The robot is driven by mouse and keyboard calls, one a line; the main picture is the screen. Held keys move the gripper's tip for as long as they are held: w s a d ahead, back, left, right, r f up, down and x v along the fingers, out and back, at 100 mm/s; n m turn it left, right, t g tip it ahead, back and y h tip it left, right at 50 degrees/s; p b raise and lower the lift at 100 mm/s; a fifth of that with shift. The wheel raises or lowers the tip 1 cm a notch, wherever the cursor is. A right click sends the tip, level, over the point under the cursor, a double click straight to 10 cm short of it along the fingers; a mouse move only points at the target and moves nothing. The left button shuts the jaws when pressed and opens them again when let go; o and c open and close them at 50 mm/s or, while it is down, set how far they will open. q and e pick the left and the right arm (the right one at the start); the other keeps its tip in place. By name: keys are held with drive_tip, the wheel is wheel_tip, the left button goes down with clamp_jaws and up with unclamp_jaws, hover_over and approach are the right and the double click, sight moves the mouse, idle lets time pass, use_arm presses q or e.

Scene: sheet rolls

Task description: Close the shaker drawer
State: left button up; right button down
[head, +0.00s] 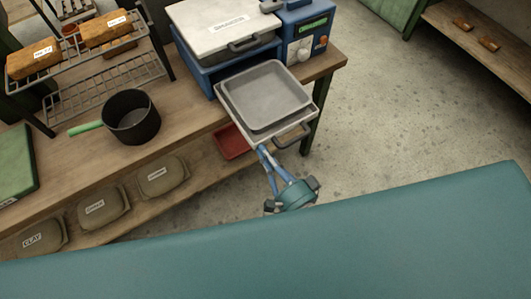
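The shaker (232,68) is a blue box with a pale labelled lid (220,28), at the top middle of the head view. Its drawer (236,126) is pulled out toward the front, and a grey tray (265,92) sits in it. A dark handle (293,137) is on the drawer's front. My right gripper (265,152) is just in front of the drawer's front edge, left of the handle. Its blue fingers point at the drawer; whether they touch it or are apart from each other is unclear. My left gripper is not in view.
A blue control box (306,36) stands right of the shaker. A black pan (131,118) with a green handle and a wire rack (100,88) with bricks are left on the wooden bench (185,118). Below are labelled bags (162,176) and a red tray (232,143). Floor (400,110) at right is clear.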

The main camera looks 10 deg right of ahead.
sight(229, 103)
drive_tip(key=b+x, duration=0.6)
drive_tip(key=x, duration=1.5)
drive_tip(key=shift+f, duration=0.15)
